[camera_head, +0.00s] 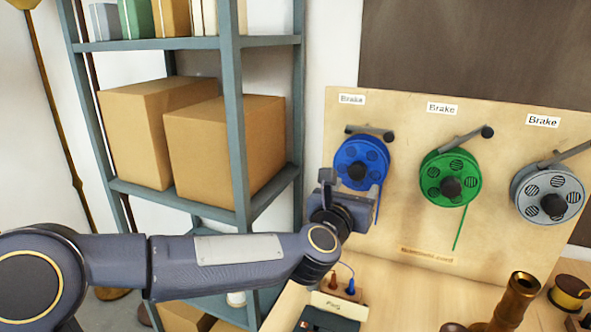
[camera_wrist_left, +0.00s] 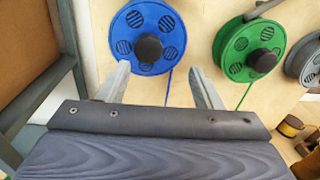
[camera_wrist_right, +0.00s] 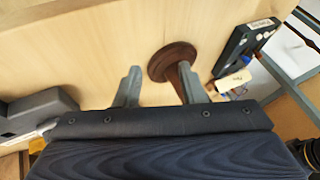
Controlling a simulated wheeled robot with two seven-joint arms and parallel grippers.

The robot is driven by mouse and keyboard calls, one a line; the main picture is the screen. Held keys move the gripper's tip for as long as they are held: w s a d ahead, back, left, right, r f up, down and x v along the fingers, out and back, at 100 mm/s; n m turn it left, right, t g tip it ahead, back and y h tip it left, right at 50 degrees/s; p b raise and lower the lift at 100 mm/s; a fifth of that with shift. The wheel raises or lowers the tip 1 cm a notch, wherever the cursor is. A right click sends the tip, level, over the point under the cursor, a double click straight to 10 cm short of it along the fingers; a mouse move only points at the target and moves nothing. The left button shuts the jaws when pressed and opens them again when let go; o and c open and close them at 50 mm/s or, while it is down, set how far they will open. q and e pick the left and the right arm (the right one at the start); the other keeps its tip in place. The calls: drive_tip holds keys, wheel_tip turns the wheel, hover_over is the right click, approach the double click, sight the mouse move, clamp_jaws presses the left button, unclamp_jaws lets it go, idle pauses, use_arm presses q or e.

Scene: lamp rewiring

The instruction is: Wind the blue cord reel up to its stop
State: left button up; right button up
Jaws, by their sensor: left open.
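The blue cord reel (camera_head: 349,150) is mounted on the upright wooden board, with a dark round knob (camera_head: 356,171) on its face. A grey brake lever (camera_head: 370,132) lies across its top, and a blue cord hangs down from its right side. My left gripper (camera_head: 327,182) is just below and in front of the reel, partly hiding its lower edge. In the left wrist view the reel (camera_wrist_left: 128,30) and knob (camera_wrist_left: 149,48) show beyond the fingers (camera_wrist_left: 160,70), which are apart and empty. My right gripper (camera_wrist_right: 160,75) is open over the wooden table, outside the head view.
A green reel (camera_head: 437,165) and a grey reel (camera_head: 522,184) are to the right on the board (camera_head: 400,225), each under a brake lever. Shelving with boxes (camera_head: 225,145) stands left. A brass piece (camera_head: 520,295) and a plug block (camera_head: 338,303) are on the table (camera_head: 400,295).

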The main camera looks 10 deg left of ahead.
sight(356, 174)
use_arm(q)
drive_tip(key=w+n+p, duration=0.1)
drive_tip(key=w, duration=0.2)
drive_tip(key=w+n+y+p, duration=0.1)
drive_tip(key=w, duration=0.3)
drive_tip(key=shift+w+n, duration=0.2)
drive_tip(key=shift+n, duration=0.1)
drive_tip(key=shift+w+d+f+p, duration=0.15)
drive_tip(key=shift+w+p, duration=0.2)
drive_tip(key=shift+w, duration=0.25)
use_arm(e)
drive_tip(key=r, duration=0.2)
drive_tip(key=shift+w+a+r, duration=0.2)
drive_tip(key=shift+a+r, duration=0.15)
drive_tip(key=shift+a, duration=0.05)
use_arm(q)
drive_tip(key=c, duration=1)
use_arm(e)
drive_tip(key=shift+f, duration=0.2)
